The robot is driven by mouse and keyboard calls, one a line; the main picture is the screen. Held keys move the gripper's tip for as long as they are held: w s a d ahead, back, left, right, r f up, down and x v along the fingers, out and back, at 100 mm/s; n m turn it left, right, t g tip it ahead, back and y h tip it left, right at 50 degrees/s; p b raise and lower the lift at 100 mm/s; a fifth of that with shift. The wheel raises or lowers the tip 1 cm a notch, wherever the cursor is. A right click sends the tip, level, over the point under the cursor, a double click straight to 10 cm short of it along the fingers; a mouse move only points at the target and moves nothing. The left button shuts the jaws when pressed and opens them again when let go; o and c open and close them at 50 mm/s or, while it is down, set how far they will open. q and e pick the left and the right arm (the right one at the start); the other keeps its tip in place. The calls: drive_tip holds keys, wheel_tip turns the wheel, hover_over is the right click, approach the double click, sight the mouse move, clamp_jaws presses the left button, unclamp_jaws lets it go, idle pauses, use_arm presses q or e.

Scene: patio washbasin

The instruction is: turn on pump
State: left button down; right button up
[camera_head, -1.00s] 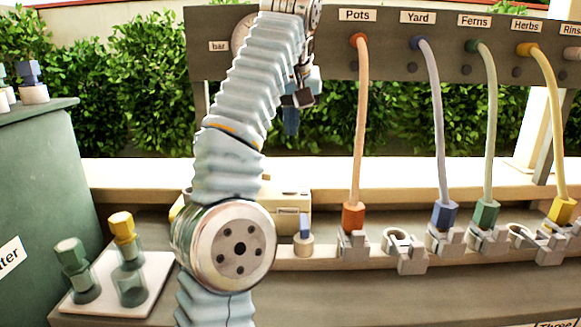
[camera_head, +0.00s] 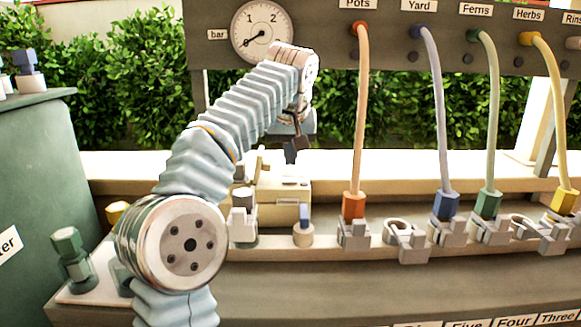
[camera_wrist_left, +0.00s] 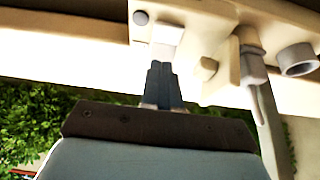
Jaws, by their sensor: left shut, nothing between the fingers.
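A cream box (camera_head: 285,190), which looks like the pump, sits behind the front rail, below the pressure gauge (camera_head: 262,32). The gauge needle points to the lower left. My left gripper (camera_head: 290,155) is just above the box, pointing down with its dark fingers together and empty. In the left wrist view, the shut fingertips (camera_wrist_left: 157,68) are close to a pale block (camera_wrist_left: 166,36) on a cream housing (camera_wrist_left: 222,30). I cannot tell whether they touch. My right gripper is not in view.
Coloured hoses, such as the orange one (camera_head: 360,120), run from the labelled panel (camera_head: 400,60) to clips along the rail. A blue-topped fitting (camera_head: 304,225) stands in front of the box. A green tank (camera_head: 40,180) is at the left, beside a white tray (camera_head: 85,290) with fittings.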

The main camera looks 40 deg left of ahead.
sight(291, 173)
use_arm(q)
drive_tip(key=shift+x, duration=1.25)
drive_tip(key=shift+f, duration=0.1)
drive_tip(key=shift+w+a+f, duration=0.1)
drive_tip(key=shift+w+f, duration=0.05)
drive_tip(key=shift+f, duration=0.05)
drive_tip(key=shift+s+d+f+b, duration=0.1)
drive_tip(key=shift+s+d+b, duration=0.3)
drive_tip(key=shift+b, duration=0.05)
drive_tip(key=shift+s+d, duration=0.15)
drive_tip(key=shift+s, duration=0.1)
